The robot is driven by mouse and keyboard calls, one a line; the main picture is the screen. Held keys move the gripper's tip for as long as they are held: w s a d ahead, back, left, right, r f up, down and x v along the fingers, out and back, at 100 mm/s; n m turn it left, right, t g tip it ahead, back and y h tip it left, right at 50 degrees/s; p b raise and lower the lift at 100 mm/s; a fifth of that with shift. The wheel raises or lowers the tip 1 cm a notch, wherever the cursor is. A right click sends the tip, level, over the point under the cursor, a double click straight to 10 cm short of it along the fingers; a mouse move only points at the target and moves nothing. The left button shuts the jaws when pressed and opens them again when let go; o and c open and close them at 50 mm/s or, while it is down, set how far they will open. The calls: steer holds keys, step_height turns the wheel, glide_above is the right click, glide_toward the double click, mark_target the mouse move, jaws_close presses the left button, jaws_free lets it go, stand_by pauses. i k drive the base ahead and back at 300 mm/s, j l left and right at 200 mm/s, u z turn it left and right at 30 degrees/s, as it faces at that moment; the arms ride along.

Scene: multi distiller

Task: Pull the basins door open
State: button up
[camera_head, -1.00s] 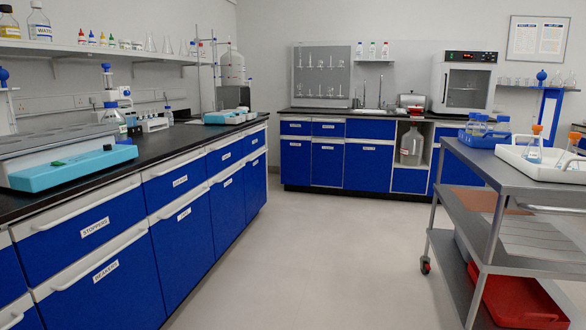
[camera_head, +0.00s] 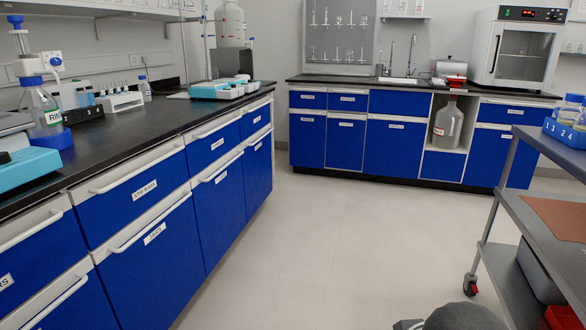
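Blue cupboard doors and drawers with white labels line the left bench and the back bench. On the left bench, the "STIR BARS" drawer (camera_head: 135,195) and the labelled door below it (camera_head: 155,255) are shut. Further doors along the left bench (camera_head: 222,205) also look shut. On the back bench, the blue doors below the sink (camera_head: 392,152) and to its left (camera_head: 345,148) are shut. Most labels are too small to read, so I cannot tell which door is the basins one. My gripper is not in view; a dark grey rounded part, likely of my arm, shows at the bottom edge.
The floor (camera_head: 300,235) between the benches is clear. A grey metal trolley (camera_head: 545,200) with a caster stands at the right. A large bottle (camera_head: 447,122) sits in an open niche of the back bench. Glassware and instruments stand on the left benchtop (camera_head: 150,135).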

mark_target(306, 126)
steer(key=i, duration=2.6)
steer(key=i+l, duration=0.1)
steer(key=i, duration=2.5)
steer(key=j+u, duration=0.05)
steer(key=j, duration=0.05)
